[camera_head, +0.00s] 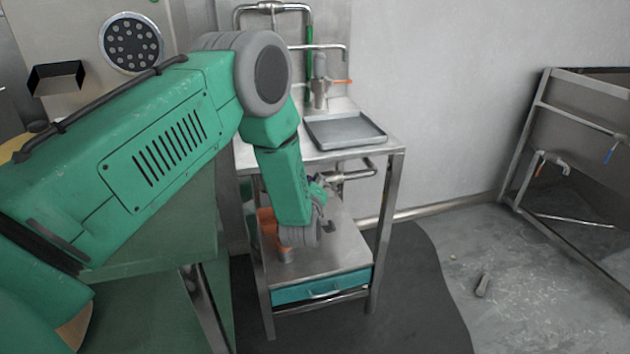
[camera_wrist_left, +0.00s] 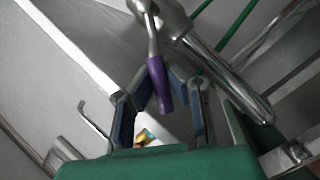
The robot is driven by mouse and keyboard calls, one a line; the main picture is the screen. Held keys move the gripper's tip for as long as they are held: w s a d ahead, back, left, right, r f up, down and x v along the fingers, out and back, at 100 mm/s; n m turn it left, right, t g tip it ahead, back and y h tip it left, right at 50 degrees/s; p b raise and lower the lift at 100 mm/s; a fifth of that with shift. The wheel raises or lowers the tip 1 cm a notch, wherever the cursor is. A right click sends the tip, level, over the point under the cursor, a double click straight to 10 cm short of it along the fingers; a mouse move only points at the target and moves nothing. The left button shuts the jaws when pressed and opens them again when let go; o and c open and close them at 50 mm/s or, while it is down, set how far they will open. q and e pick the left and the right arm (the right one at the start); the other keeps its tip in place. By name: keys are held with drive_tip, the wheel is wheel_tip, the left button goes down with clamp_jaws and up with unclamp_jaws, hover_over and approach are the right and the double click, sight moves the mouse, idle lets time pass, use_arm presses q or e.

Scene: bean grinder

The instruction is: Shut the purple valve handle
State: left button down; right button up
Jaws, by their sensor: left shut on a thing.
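The purple valve handle (camera_wrist_left: 158,86) shows in the left wrist view, on a metal stem that joins a steel pipe (camera_wrist_left: 222,68). My left gripper (camera_wrist_left: 161,80) is shut on this handle, with a blue-padded finger on each side of it. In the head view my green left arm reaches down beside the steel sink stand, and its forearm hides most of the gripper and the handle. My right gripper is in neither view.
The steel stand holds a grey tray (camera_head: 345,131) on top and a teal drawer (camera_head: 322,287) below. A tap with an orange lever (camera_head: 341,82) stands behind the tray.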

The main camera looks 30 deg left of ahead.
use_arm(q)
drive_tip(key=c, duration=1.6)
unclamp_jaws()
drive_tip(key=shift+o, duration=0.2)
drive_tip(key=shift+s+d, duration=0.2)
drive_tip(key=shift+s, duration=0.1)
drive_tip(key=v, duration=1.1)
